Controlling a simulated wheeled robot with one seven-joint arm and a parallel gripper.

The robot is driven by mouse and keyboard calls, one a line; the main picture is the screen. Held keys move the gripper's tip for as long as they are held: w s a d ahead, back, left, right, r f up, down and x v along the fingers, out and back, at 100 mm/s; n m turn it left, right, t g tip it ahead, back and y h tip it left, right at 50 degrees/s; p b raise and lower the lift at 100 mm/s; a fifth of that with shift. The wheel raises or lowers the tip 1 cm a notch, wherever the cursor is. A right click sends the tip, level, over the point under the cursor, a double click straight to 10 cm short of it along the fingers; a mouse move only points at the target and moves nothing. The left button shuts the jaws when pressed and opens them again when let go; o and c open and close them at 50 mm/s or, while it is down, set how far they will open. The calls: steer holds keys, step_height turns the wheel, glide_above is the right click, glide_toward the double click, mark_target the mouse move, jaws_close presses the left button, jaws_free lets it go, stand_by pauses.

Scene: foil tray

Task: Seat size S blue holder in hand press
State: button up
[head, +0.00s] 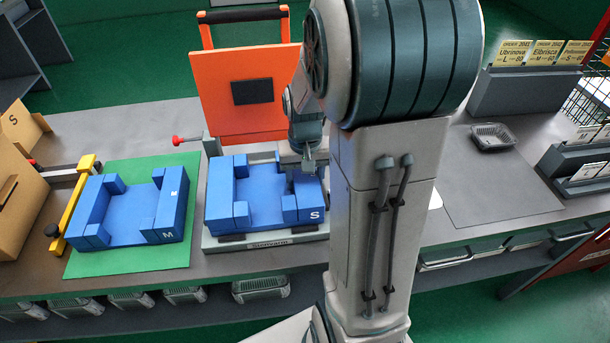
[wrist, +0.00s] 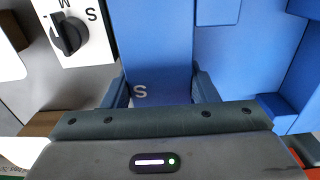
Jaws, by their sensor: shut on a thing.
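The size S blue holder (head: 262,205) lies on the grey bed of the hand press (head: 320,233), its S label at the front right. It looks about level; whether it is fully down cannot be told. The press's orange lid (head: 215,95) stands raised behind it. My gripper (head: 308,168) is over the holder's right side. In the wrist view, my gripper's fingers (wrist: 160,92) are shut on either side of the holder's S-marked block (wrist: 155,45). My arm hides part of the right side in the head view.
A blue M holder (head: 130,215) lies on a green mat (head: 120,262) to the left. A selector knob (wrist: 68,35) marked M and S shows in the wrist view. A cardboard box (head: 20,190) stands far left.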

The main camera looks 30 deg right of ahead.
steer(key=o, duration=1.5)
steer(key=shift+r, duration=0.1)
step_height(320, 180, up, 14)
steer(key=shift+f, duration=0.1)
steer(key=s+a+f+n+t, duration=0.1)
steer(key=s+a, duration=0.2)
steer(key=s+a+f+n+t, duration=0.1)
steer(key=s+a, duration=0.2)
steer(key=s, duration=0.1)
steer(key=s+a+f+n+t, duration=0.1)
steer(key=s+a, duration=0.2)
steer(key=s, duration=0.1)
steer(key=shift+a+f+n, duration=0.1)
steer(key=shift+f+n, duration=0.2)
steer(key=shift+f, duration=0.05)
